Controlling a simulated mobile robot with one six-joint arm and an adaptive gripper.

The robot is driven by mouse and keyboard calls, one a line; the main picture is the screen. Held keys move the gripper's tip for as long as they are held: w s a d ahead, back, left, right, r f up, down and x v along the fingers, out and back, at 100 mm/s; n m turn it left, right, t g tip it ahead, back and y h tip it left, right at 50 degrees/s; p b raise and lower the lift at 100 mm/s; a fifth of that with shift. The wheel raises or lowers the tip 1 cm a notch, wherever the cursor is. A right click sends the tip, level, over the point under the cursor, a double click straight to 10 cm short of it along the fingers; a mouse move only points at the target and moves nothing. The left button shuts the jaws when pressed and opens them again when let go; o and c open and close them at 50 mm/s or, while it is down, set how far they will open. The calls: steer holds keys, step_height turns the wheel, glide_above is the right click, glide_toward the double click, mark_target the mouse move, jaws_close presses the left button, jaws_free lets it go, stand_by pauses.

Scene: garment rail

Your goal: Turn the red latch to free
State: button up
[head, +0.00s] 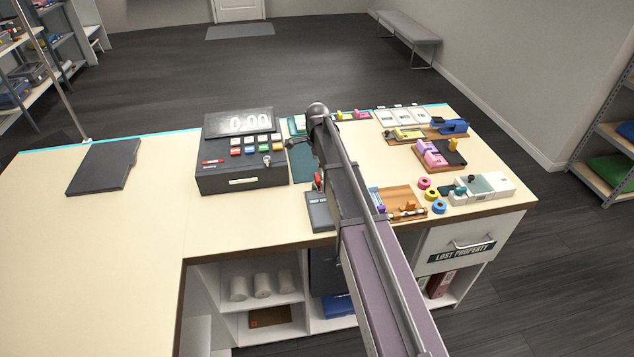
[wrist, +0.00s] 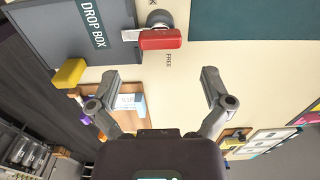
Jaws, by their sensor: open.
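The red latch (wrist: 160,39) shows in the upper middle of the wrist view. Its red handle lies crosswise beside a dark round knob, with a pale bar reaching left to the grey drop box (wrist: 62,40). The printed word FREE is on the counter just below the handle. Another label at the top edge is cut off. My gripper (wrist: 160,84) is open and empty, its fingers wide apart below the latch in the picture, not touching it. In the head view a small part of the red latch (head: 318,181) shows beside my arm, which hides most of it.
A dark till (head: 240,180) stands to the left of the latch on the counter (head: 150,225). A green mat (wrist: 255,20) lies to the right in the wrist view. A yellow block (wrist: 69,73) is near the left finger. Small trays and coloured parts crowd the counter's right side.

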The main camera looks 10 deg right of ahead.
mark_target(317, 177)
steer(key=shift+f+b, duration=2.6)
steer(key=shift+f, duration=0.3)
steer(key=shift+c, duration=0.2)
steer(key=c, duration=1)
